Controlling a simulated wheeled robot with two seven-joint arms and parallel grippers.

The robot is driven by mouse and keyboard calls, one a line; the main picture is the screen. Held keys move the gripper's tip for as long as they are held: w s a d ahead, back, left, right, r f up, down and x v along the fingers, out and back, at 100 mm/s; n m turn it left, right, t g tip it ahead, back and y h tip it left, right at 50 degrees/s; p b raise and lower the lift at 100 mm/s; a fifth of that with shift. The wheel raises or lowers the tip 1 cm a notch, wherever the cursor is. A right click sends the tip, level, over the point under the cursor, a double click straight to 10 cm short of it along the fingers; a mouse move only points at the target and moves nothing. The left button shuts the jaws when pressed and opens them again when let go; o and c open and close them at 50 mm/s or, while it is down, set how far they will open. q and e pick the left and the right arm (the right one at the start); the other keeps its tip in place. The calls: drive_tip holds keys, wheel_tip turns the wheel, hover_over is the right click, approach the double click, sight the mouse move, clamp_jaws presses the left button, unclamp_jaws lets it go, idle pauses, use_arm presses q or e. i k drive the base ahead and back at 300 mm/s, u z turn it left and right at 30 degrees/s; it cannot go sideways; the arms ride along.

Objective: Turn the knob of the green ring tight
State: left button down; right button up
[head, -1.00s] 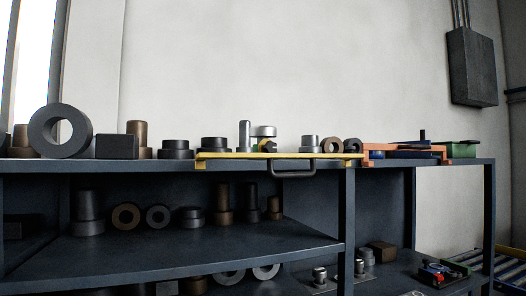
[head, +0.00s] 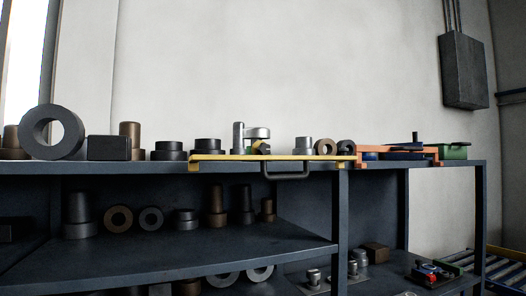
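On the yellow-edged tray (head: 215,158) on top of the dark shelf unit stands a metal post with a flat round silver head (head: 257,132). Under that head is a small dark and yellow part (head: 262,148) with a sliver of green beside it. It is too small to tell whether this is the green ring or where its knob is. A green box-like thing (head: 454,151) stands at the right end of the top. Neither of my grippers is in view.
The shelf top (head: 60,167) holds a big grey ring (head: 27,133), a dark block (head: 109,148) and several cylinders. An orange frame (head: 397,149) with blue parts stands right of the tray. A dark handle (head: 286,176) hangs at the tray's front. The lower shelf (head: 170,248) holds more parts.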

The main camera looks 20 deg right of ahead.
sight(261, 147)
drive_tip(key=u, duration=1.95)
drive_tip(key=i, duration=1.7)
drive_tip(key=z, duration=3.6)
